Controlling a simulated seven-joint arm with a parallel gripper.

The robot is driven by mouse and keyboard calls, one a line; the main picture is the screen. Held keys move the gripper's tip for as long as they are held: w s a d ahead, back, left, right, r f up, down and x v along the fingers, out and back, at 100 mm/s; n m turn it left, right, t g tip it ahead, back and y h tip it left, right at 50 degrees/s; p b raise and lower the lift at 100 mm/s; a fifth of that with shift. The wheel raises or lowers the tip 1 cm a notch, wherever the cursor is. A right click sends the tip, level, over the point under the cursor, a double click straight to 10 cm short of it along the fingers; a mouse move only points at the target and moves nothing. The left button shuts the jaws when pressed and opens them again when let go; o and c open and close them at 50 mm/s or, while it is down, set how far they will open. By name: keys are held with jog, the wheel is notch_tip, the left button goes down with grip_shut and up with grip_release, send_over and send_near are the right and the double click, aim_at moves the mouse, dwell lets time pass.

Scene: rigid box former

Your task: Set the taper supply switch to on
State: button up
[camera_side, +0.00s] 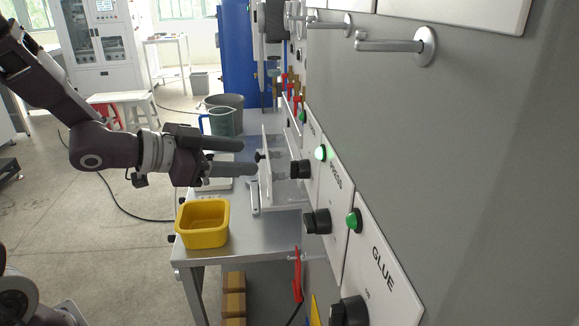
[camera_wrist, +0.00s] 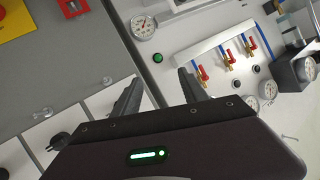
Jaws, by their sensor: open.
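My gripper (camera_side: 249,157) is open and empty in the side view, with its fingers pointing right toward the wall of switch panels. Its fingertips (camera_wrist: 160,77) are apart in the wrist view. The far panel has a black rotary knob (camera_side: 299,168) and a dark green lamp (camera_side: 303,116); its label is too small to read, so I cannot confirm that it is the taper switch. The knob lies just beyond the fingertips in the picture, and the fingers appear apart from it. A black knob (camera_wrist: 62,141) shows at lower left in the wrist view. Its setting is unclear.
The PRESS knob (camera_side: 317,221) and GLUE knob (camera_side: 350,312) are nearer the camera, with green lamps above. Metal handles (camera_side: 395,46) stick out above. A yellow bin (camera_side: 203,222) stands on the bench below my gripper. Red valves (camera_wrist: 226,67) and gauges show in the wrist view.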

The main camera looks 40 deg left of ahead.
aim_at(299, 169)
jog(key=s+d+m+h, duration=0.25)
jog(key=d+h, duration=0.35)
jog(key=h, duration=0.3)
jog(key=x, duration=0.6)
jog(key=shift+s+d+r, duration=0.15)
jog(key=shift+d+r, duration=0.1)
jog(key=shift+d, duration=0.1)
grip_shut()
